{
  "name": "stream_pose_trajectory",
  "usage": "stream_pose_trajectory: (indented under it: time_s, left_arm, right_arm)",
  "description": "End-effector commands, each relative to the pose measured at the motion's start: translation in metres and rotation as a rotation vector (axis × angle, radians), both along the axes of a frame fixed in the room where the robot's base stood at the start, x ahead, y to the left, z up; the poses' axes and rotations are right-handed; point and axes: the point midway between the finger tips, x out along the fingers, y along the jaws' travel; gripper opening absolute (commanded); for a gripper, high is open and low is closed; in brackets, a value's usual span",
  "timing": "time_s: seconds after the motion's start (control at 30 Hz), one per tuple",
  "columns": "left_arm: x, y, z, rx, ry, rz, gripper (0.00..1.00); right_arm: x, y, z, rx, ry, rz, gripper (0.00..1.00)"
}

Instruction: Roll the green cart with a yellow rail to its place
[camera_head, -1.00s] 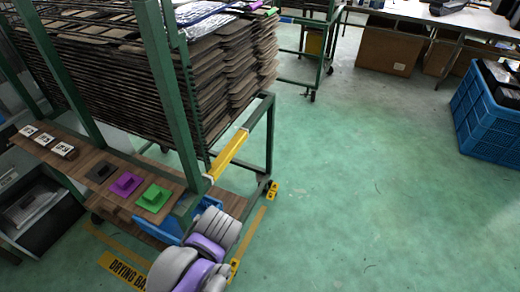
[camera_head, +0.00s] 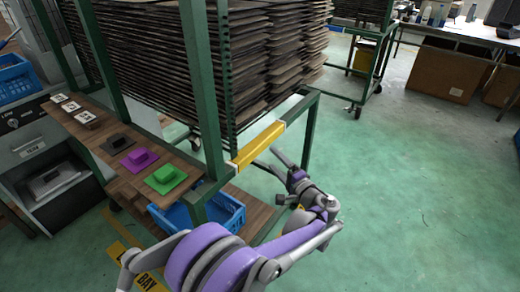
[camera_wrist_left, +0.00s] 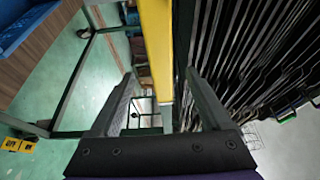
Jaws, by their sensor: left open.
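The green-framed cart (camera_head: 196,95) carries a tall stack of dark trays and stands at the left and centre. Its yellow rail (camera_head: 258,146) slants across the near end, and also shows in the left wrist view (camera_wrist_left: 157,45). My left gripper (camera_head: 272,161) is just right of the rail, with its fingers toward it. In the left wrist view the left gripper (camera_wrist_left: 160,88) is open, and the rail shows between its two fingers. I see no clear contact with the rail. My right gripper is out of view.
A wooden side shelf (camera_head: 105,132) holds black, purple and green blocks. A blue bin (camera_head: 222,212) sits low in the cart. Yellow floor marking (camera_head: 150,282) lies at the near left. Another green cart (camera_head: 362,62) stands behind. The floor at right is clear.

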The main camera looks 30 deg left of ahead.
Motion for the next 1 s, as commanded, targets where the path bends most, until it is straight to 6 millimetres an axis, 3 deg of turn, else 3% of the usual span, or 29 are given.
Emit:
stream_pose_trajectory:
  time_s: [0.5, 0.97, 1.0]
  left_arm:
    - [0.039, 0.079, 0.0, -0.002, 0.001, 0.002, 0.81]
    - [0.045, 0.09, 0.001, -0.003, 0.0, 0.0, 0.81]
    - [0.045, 0.09, 0.001, -0.003, 0.0, 0.0, 0.74]
  right_arm:
    - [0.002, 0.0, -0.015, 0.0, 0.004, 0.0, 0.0]
    - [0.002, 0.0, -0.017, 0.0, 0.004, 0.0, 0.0]
    - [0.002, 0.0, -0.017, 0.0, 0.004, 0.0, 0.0]
